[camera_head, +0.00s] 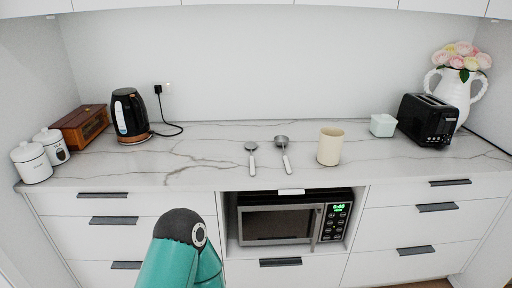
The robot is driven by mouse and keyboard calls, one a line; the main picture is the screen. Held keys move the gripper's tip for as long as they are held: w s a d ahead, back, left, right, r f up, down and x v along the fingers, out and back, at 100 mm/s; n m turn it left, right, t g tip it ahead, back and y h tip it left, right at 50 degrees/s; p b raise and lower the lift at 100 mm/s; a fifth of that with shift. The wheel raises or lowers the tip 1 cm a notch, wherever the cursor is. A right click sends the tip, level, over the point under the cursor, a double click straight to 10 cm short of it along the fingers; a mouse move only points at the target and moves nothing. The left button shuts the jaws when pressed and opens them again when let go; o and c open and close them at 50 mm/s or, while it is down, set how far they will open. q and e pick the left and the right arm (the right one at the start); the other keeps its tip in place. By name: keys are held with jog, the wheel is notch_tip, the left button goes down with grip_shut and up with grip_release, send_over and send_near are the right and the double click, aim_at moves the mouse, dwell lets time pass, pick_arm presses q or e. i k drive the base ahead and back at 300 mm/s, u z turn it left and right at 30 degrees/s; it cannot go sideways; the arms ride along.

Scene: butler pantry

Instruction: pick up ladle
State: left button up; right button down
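Two metal utensils lie on the marble counter, handles toward the front edge. The one with the larger, rounder bowl looks like the ladle (285,154). Left of it, apart from it, lies a smaller spoon-like utensil (251,158). At this size I cannot be fully sure which one is the ladle. Neither of my grippers is in view. Only a teal and black part of my arm shows at the bottom, below the counter's front edge, and nothing of mine touches either utensil.
A cream cup (330,147) stands to the right of the utensils, with a pale green container (383,125) and black toaster (428,119) farther right. A kettle (129,116) and white canisters (32,163) stand left. The counter (195,150) is clear between kettle and utensils. A microwave (285,222) sits below.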

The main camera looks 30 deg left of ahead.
aim_at(280, 140)
jog(key=i, duration=1)
jog(key=u, duration=0.05)
